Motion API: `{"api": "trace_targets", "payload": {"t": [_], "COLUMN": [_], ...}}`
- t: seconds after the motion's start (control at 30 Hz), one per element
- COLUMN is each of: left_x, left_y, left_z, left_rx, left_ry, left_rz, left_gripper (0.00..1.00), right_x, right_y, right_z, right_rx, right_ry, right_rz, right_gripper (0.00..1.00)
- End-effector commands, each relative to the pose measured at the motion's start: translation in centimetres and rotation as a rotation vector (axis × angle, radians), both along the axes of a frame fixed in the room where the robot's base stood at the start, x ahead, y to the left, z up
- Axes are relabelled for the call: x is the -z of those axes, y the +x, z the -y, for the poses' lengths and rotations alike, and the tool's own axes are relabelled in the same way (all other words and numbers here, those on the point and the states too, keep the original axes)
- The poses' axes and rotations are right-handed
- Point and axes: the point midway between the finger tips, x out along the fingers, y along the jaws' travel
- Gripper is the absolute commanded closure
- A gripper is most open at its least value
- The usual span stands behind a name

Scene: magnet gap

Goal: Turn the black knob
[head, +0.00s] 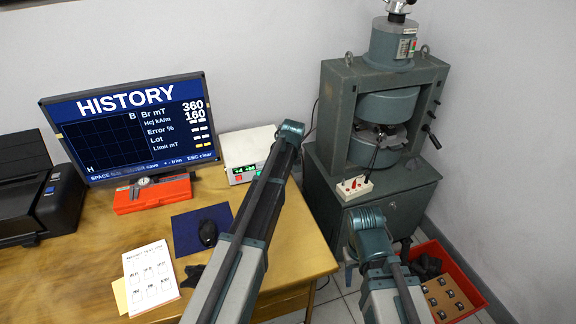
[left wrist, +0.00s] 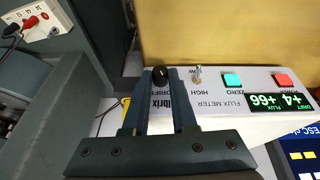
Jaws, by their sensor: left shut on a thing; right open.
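The black knob (left wrist: 160,75) sits at the DRIFT label on the white flux meter's front panel (left wrist: 212,98), seen upside down in the left wrist view. My left gripper (left wrist: 160,82) is shut with its fingertips on the knob. A toggle switch (left wrist: 197,73), a teal ZERO button (left wrist: 232,80) and a red POWER button (left wrist: 283,80) are beside it. The green display reads about +4 drift and +66 flux. In the head view the flux meter (head: 248,146) is partly behind my left arm, which hides the knob. My right gripper (head: 349,264) is low before the press cabinet, open, its fingers hardly distinct.
A green press (head: 338,120) stands right of the wooden desk (head: 290,240), with a white socket block (head: 354,188) on its cabinet. The monitor (head: 130,125), red caliper case (head: 152,195), mouse (head: 208,233) and paper sheet (head: 151,277) occupy the desk. A red crate (head: 470,290) holds dark parts.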

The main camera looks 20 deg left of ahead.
Motion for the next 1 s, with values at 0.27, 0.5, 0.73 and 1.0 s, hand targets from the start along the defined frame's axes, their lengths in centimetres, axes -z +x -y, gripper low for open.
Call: {"api": "trace_targets", "payload": {"t": [0.27, 0.5, 0.73, 1.0], "left_x": [0.5, 1.0, 1.2, 1.3], "left_y": [-0.8, -1.0, -1.1, -1.2], "left_z": [-0.7, -1.1, -1.3, -1.4], "left_rx": [-0.006, -0.005, -0.003, -0.001], "left_ry": [-0.219, -0.401, -0.547, -0.658], "left_rz": [0.145, 0.267, 0.364, 0.437], "left_gripper": [1.0, 1.0, 1.0, 1.0], "right_x": [1.4, 3.6, 5.9, 7.8], "right_y": [0.0, 0.0, 0.0, 0.0], "right_z": [0.0, 0.0, 0.0, 0.0], "right_rx": [0.0, 0.0, -0.001, -0.001], "right_ry": [0.0, 0.0, 0.0, 0.0], "right_rz": [0.0, 0.0, 0.0, 0.0], "right_gripper": [0.5, 0.5, 0.5, 0.5]}}
